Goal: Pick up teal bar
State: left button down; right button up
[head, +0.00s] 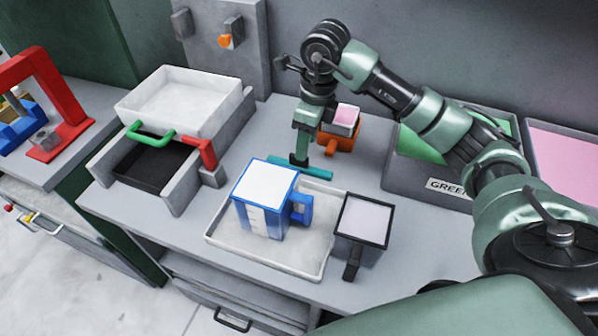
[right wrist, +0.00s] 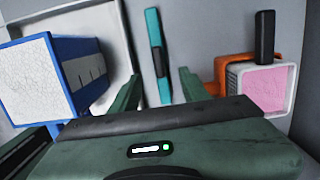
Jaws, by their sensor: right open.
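The teal bar (head: 315,172) lies on the grey table just behind the white tray in the head view, partly hidden by my right gripper. In the right wrist view the bar (right wrist: 153,40) runs lengthwise up the picture, with a darker piece at its middle. My right gripper (head: 303,155) points down over the bar in the head view. In the right wrist view its two fingers (right wrist: 160,88) are apart, one on each side of the bar's near end, with visible gaps. I cannot tell the exact height between fingertips and bar. My left gripper is not in view.
A blue jug (head: 264,205) stands in the white tray (head: 312,262) in front. An orange holder with a pink-filled cup (head: 345,118) is close behind right. A dark-rimmed cup (head: 364,220) is at the tray's right. A grey bin labelled GREEN (head: 425,180) stands further right.

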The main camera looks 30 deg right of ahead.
aim_at(299, 165)
jog(key=f, duration=0.2)
jog(key=a+f+p, duration=0.1)
jog(key=f, duration=0.1)
jog(key=w+f+p, duration=0.1)
jog(key=f, duration=0.1)
jog(key=shift+w+a+f, duration=0.1)
jog(key=shift+a+f, duration=0.05)
jog(key=shift+f, duration=0.3)
grip_shut()
